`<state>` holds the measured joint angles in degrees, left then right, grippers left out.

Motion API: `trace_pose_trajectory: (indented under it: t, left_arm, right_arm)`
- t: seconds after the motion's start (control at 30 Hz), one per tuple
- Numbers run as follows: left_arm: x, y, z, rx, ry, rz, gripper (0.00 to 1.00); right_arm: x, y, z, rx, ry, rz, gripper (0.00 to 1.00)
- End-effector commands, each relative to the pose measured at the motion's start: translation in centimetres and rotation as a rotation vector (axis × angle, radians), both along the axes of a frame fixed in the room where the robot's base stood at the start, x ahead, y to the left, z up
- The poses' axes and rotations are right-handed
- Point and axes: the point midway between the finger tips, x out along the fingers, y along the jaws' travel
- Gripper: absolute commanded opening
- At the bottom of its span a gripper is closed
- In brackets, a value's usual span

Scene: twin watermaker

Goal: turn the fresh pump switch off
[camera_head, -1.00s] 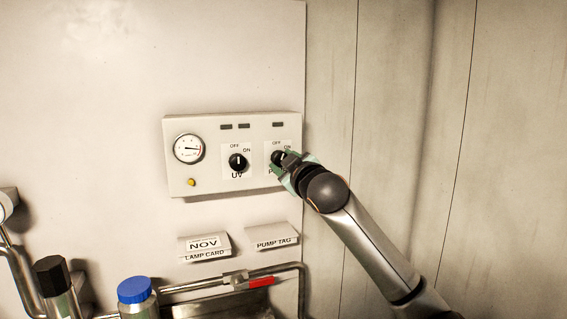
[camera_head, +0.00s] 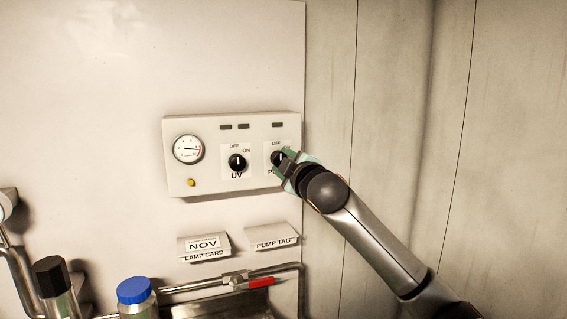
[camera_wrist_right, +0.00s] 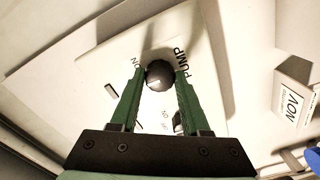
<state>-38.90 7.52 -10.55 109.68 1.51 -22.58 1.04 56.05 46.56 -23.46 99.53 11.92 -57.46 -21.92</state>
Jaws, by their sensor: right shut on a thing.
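The pump switch is a round black knob (camera_head: 277,158) at the right end of the white control panel (camera_head: 208,186). It also shows in the right wrist view (camera_wrist_right: 160,74), between my fingertips, with the PUMP label beside it. My right gripper (camera_head: 286,162) has its green fingers shut on this knob; it also shows in the right wrist view (camera_wrist_right: 159,76). In the head view the gripper covers the knob's right side and part of its labels. OFF is printed above the knob. I cannot clearly tell where its pointer stands. My left gripper is not in view.
The UV knob (camera_head: 237,162) sits left of the pump switch, its mark upright. A pressure gauge (camera_head: 188,149) and yellow button (camera_head: 191,183) are further left. The LAMP CARD holder (camera_head: 204,247) and PUMP TAG holder (camera_head: 272,238) are below, above a red-handled valve (camera_head: 260,282).

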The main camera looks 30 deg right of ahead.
Motion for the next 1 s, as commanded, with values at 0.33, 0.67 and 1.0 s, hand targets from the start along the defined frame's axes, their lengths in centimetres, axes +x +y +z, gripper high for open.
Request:
trace_pose_trajectory:
  t: [0.33,0.67,1.0]
  left_arm:
    - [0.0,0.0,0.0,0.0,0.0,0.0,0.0]
    - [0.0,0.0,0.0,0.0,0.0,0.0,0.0]
    - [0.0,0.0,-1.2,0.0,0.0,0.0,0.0]
  right_arm:
    - [0.0,0.0,0.0,0.0,-0.001,0.0,0.64]
    - [0.0,0.0,0.0,0.001,-0.001,0.0,0.76]
    - [-3.0,0.7,-0.2,-0.002,-0.004,0.001,0.76]
